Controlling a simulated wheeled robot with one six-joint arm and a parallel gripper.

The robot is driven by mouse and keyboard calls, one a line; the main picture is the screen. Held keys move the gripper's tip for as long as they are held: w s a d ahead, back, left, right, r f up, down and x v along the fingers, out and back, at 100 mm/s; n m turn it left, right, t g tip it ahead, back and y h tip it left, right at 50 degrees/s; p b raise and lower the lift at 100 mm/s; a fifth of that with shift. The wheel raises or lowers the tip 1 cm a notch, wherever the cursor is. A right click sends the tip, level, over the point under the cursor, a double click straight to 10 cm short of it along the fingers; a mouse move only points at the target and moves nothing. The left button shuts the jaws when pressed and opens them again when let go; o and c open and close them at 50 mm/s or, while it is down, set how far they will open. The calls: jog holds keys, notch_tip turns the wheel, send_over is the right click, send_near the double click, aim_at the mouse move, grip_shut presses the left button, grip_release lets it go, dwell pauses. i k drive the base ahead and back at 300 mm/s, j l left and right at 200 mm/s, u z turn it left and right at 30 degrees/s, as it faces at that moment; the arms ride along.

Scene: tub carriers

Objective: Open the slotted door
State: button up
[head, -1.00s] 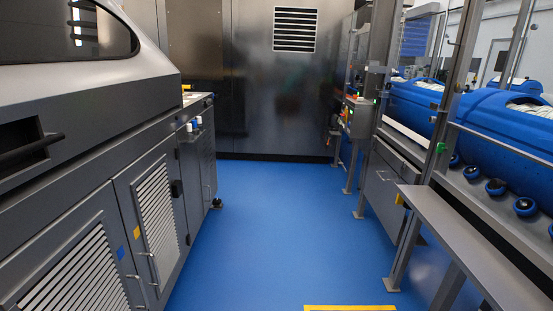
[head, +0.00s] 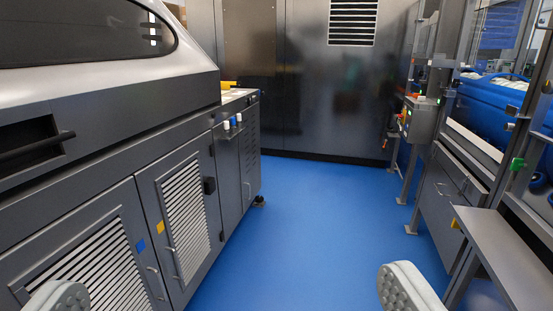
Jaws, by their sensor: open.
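Two grey doors with slotted white louvre panels are side by side low on the machine at left. The nearer slotted door (head: 85,262) is cut off by the bottom edge and partly covered by my left fingertip. The farther slotted door (head: 185,205) is fully in view, with a black latch block on its right edge. Both look shut. Thin bar handles (head: 172,264) are at their meeting edges. My gripper (head: 235,293) is open and empty, its two grey padded fingertips wide apart at the bottom edge. It appears clear of both doors.
The blue floor (head: 310,215) is open down the aisle. A grey shelf (head: 505,250) on legs and a framed station with blue tubs (head: 485,110) line the right. A tall dark metal cabinet (head: 320,90) with a slotted vent near its top closes the far end.

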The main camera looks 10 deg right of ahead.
aim_at(249, 141)
jog(key=i+l, duration=0.15)
jog(key=i, duration=0.35)
jog(key=i+l, duration=0.2)
jog(key=i, duration=0.3)
jog(key=i+l, duration=0.15)
jog(key=i, duration=0.35)
jog(key=i+l, duration=0.2)
jog(key=i, duration=0.35)
jog(key=i+l, duration=0.15)
jog(key=i, duration=0.35)
jog(key=i+l, duration=0.15)
jog(key=i, duration=0.35)
